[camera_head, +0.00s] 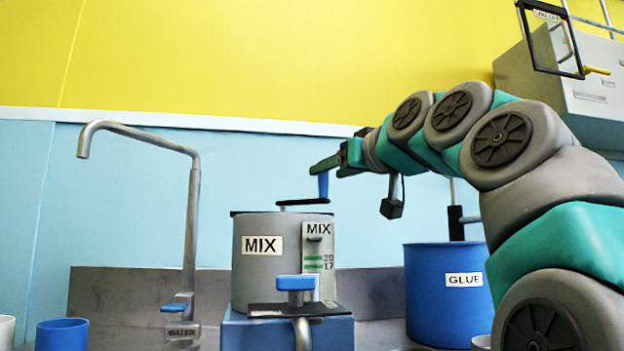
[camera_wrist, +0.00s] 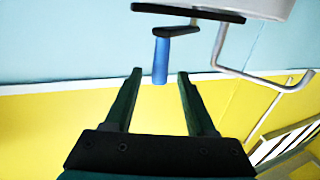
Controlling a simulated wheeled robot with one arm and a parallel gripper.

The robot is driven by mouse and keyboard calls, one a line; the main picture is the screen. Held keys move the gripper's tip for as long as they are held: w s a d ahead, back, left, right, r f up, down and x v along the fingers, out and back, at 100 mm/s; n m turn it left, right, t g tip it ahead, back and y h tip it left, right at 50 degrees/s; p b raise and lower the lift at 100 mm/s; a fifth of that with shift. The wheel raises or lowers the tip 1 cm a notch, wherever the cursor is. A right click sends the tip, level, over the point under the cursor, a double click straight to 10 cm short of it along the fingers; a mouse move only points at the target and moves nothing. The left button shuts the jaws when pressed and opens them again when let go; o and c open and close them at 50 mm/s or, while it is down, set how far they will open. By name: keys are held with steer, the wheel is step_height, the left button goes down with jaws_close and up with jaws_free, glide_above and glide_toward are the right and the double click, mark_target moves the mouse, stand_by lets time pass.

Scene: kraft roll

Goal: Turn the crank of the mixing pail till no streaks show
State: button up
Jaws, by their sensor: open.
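The grey mixing pail (camera_head: 255,262), labelled MIX, stands on a blue base (camera_head: 245,335). Its dark crank arm (camera_head: 303,202) lies above the lid and bears an upright blue handle (camera_head: 323,186). My gripper (camera_head: 325,165) is open at the top of this handle. In the wrist view, the blue handle (camera_wrist: 160,62) has its free end between my open fingertips (camera_wrist: 159,72), with a gap on each side. The inside of the pail is hidden, so I cannot see any streaks.
A blue-knobbed tap (camera_head: 295,284) sits at the pail's front. A tall grey faucet (camera_head: 190,220) stands left, near a blue cup (camera_head: 62,334). A blue GLUE bucket (camera_head: 440,310) stands right, behind my arm. A grey cabinet (camera_head: 560,75) hangs upper right.

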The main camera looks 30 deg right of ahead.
steer(key=w, duration=0.6)
steer(key=shift+w, duration=0.3)
steer(key=shift+c, duration=0.3)
jaws_close()
stand_by(0.9)
